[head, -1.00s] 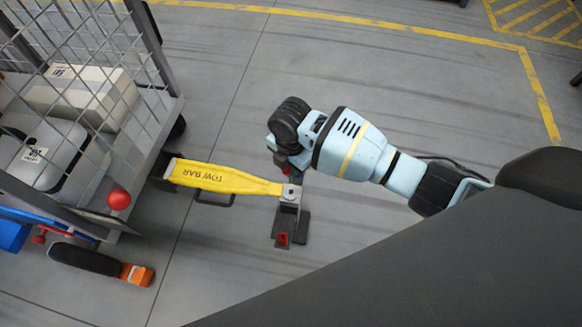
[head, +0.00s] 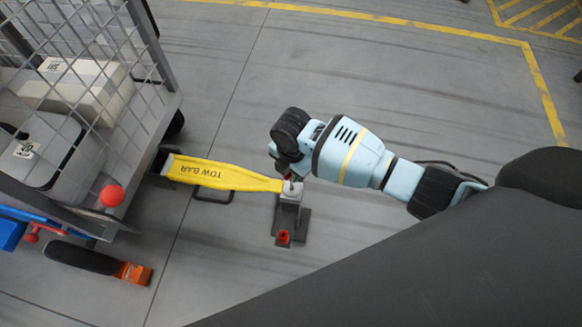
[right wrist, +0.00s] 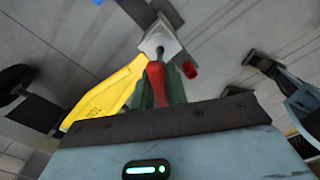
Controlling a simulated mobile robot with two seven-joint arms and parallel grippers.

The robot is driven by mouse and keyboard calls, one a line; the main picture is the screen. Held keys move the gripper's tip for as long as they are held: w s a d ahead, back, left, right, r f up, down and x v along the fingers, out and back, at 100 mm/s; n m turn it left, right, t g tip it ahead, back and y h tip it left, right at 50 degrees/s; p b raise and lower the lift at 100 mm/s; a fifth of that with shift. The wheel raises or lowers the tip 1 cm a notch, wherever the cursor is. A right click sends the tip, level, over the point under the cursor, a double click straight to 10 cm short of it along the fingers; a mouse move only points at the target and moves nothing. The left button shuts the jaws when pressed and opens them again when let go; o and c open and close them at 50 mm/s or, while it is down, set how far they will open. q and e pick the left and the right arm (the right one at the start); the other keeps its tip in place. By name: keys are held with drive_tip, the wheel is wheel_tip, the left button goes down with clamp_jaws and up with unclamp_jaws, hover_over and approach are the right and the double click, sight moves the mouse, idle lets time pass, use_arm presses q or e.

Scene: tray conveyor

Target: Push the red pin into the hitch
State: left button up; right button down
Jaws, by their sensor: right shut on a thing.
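The red pin (right wrist: 155,84) is in the right wrist view, its grey end at the hole of the grey hitch (right wrist: 164,42). I cannot tell how deep the end sits. My right gripper (right wrist: 160,92) is shut on the pin; its green fingers stand either side. In the head view the right gripper (head: 289,172) is just above the hitch (head: 291,192), largely hiding the pin. The yellow tow bar (head: 215,177) meets the hitch from the left; it also shows in the right wrist view (right wrist: 105,96).
A mesh cart (head: 165,125) with boxes stands at the left, with a red ball knob (head: 112,196). A red piece (head: 284,237) sits on the hitch's dark base (head: 296,225). An orange-ended wheel part (head: 133,273) is lower left. The floor beyond is clear.

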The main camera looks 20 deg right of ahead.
sight(291, 183)
drive_tip(key=shift+f, duration=0.35)
idle(0.7)
idle(0.5)
drive_tip(key=shift+p, duration=0.3)
idle(1.0)
drive_tip(key=shift+f+b, duration=1.4)
drive_tip(key=shift+f, duration=1.4)
drive_tip(key=c, duration=1.3)
unclamp_jaws()
